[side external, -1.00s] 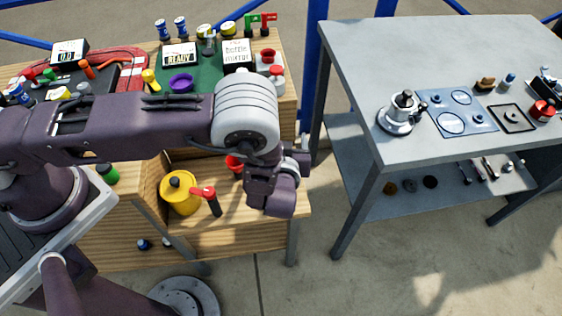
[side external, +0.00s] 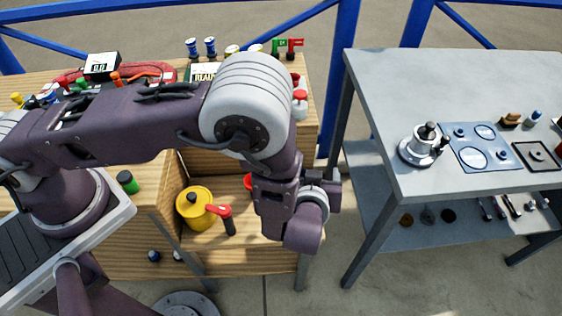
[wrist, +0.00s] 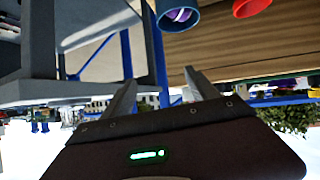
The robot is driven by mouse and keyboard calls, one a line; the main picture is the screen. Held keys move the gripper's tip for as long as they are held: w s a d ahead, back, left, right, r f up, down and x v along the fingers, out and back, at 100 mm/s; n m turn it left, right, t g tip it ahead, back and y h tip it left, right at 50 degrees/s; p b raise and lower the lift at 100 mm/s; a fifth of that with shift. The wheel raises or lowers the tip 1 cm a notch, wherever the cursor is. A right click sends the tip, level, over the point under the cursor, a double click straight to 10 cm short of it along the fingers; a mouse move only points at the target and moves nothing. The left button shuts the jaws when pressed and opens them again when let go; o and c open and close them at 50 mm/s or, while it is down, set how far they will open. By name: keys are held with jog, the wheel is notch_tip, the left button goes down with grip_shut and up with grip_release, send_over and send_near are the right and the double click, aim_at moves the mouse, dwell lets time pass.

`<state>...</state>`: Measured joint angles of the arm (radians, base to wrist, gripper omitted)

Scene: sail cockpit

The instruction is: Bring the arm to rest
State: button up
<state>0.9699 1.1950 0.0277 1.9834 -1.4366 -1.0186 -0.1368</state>
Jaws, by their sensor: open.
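My gripper (wrist: 162,88) shows in the wrist view with its two grey fingers well apart. Nothing is between the fingers. In the side external view my arm reaches across the wooden bench (side external: 150,240), bends at the big pale joint and hangs down at the bench's right front. My wrist there is above or in front of the bench's lower level, beside the gap to the grey table (side external: 440,90). My fingers are not clear in that view.
A yellow canister (side external: 194,210) and a red-handled tool (side external: 222,215) stand left of my wrist. A red cup (side external: 249,182) is partly hidden behind my arm. A metal pot (side external: 422,148) stands on the grey table. A blue cup (wrist: 178,17) shows upper middle in the wrist view.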

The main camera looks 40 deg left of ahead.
jog(key=w+d+r+g+h, duration=0.1)
jog(key=w+d+r+h, duration=0.1)
jog(key=r, duration=0.4)
jog(key=w+d+r+h, duration=0.1)
jog(key=w+r+h, duration=0.15)
jog(key=r, duration=0.35)
jog(key=s+a+r+m+g+h, duration=0.15)
jog(key=s+r+h, duration=0.25)
jog(key=r, duration=0.9)
jog(key=s+a+r+m+g, duration=0.1)
jog(key=s+a+r+m, duration=0.1)
jog(key=s+a+r, duration=0.35)
jog(key=s+a+r+m, duration=0.3)
jog(key=s+a, duration=0.3)
jog(key=s, duration=0.4)
jog(key=s+a+f+g+y, duration=0.1)
jog(key=s+a+f+y, duration=0.1)
jog(key=s+a, duration=0.5)
jog(key=s+f, duration=0.1)
jog(key=s, duration=0.2)
jog(key=shift+s+a+y, duration=0.15)
jog(key=shift+a+y, duration=0.05)
jog(key=shift+y, duration=0.15)
jog(key=shift+r, duration=0.1)
